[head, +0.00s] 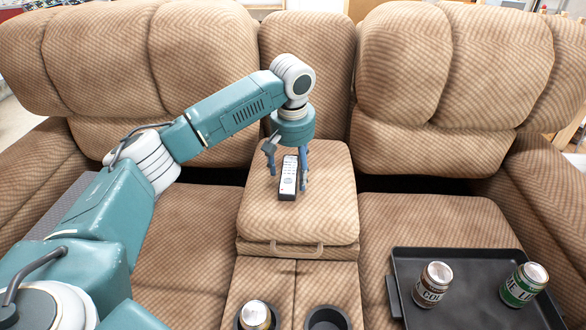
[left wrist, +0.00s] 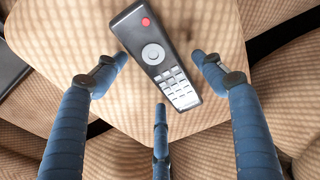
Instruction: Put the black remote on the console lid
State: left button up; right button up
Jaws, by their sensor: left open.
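The black remote (head: 288,186), with light keys, lies on the tan console lid (head: 300,222) in the middle of the sofa. In the left wrist view the remote (left wrist: 155,52) shows a red button at its upper end, and the lid (left wrist: 60,40) spreads beneath it. My left gripper (head: 287,176) points down over the lid, open, with its fingers around the remote. In the left wrist view the open fingers (left wrist: 160,75) stand apart from the remote, with visible gaps at both sides. My right gripper is not in view.
A black tray (head: 455,312) with a brown-labelled can (head: 433,284) and a green can (head: 523,284) rests on the right seat. Another can (head: 255,315) stands in the left cup holder. The right cup holder (head: 327,318) is empty. Backrests rise behind the lid.

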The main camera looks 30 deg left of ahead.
aim_at(293, 172)
pick_arm(q)
jog(key=r, duration=0.1)
jog(key=r+p, duration=0.1)
jog(key=r, duration=0.1)
jog(key=shift+s+d+r, duration=0.15)
jog(key=shift+s+r, duration=0.05)
jog(key=shift+r, duration=0.05)
notch_tip(293, 172, up, 9)
jog(key=s+p, duration=0.1)
jog(key=p, duration=0.1)
jog(key=shift+d+f, duration=0.2)
jog(key=shift+d, duration=0.05)
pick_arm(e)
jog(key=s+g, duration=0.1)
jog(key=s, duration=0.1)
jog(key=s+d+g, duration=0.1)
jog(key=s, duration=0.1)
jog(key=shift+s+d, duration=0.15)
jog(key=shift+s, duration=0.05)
pick_arm(q)
jog(key=shift+s+f, duration=0.1)
jog(key=shift+s, duration=0.05)
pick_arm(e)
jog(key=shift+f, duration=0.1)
